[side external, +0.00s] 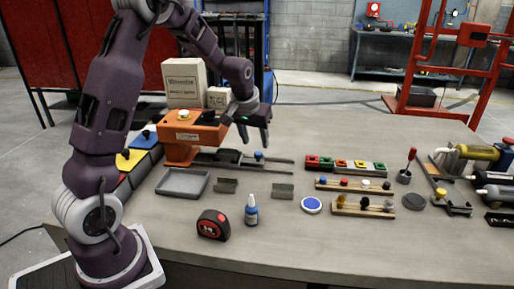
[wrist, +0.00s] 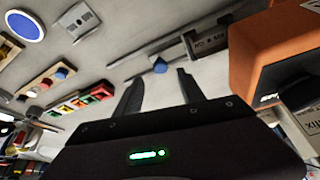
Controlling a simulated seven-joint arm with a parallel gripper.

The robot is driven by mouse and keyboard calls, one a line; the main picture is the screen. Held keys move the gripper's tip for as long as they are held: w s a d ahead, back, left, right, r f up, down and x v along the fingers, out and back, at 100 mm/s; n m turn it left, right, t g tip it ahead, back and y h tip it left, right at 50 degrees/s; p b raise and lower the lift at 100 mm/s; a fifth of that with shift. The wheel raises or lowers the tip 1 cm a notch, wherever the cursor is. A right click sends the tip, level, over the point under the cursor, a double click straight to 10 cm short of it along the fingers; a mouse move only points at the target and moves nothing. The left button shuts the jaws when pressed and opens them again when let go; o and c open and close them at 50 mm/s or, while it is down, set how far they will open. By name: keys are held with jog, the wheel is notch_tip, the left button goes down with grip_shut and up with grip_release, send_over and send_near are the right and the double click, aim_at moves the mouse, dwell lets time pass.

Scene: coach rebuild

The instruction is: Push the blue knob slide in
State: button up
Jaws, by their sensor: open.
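The blue knob (side external: 259,155) sits on a dark slide with long thin rails (side external: 280,171) beside the orange machine (side external: 181,152). In the wrist view the blue knob (wrist: 160,67) shows just beyond my fingertips, about midway between them. A dark block with lettering (wrist: 207,44) lies along the slide, between the knob and the orange machine (wrist: 262,55). My gripper (side external: 258,143) is open and empty, pointing down above the knob. It also shows in the wrist view (wrist: 160,77). I cannot tell the exact height gap between fingertips and knob.
A row of coloured blocks (side external: 345,166) and knobbed wooden boards (side external: 353,186) stand to the right. A grey tray (side external: 183,182), tape measure (side external: 213,225), small bottle (side external: 251,211) and blue disc (side external: 311,205) lie in front.

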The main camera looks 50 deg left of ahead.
aim_at(258, 153)
jog(key=shift+v, duration=0.8)
jog(key=m, duration=0.2)
jog(key=w+a+m+g, duration=0.1)
jog(key=m, duration=0.2)
jog(key=w+m+g+h, duration=0.1)
jog(key=m, duration=0.2)
jog(key=shift+w+a+f, duration=0.1)
jog(key=shift+w+a, duration=0.15)
jog(key=shift+a, duration=0.15)
jog(key=m, duration=0.1)
jog(key=m+g, duration=0.1)
jog(key=m, duration=0.1)
jog(key=shift+w+a+h, duration=0.1)
jog(key=shift+w+h, duration=0.1)
jog(key=shift+h, duration=0.1)
jog(key=m, duration=0.4)
jog(key=shift+r+g+h, duration=0.25)
jog(key=shift+g+h, duration=0.05)
jog(key=shift+g, duration=0.1)
jog(key=shift+f, duration=0.35)
notch_tip(258, 153, down, 6)
jog(key=shift+f, duration=0.15)
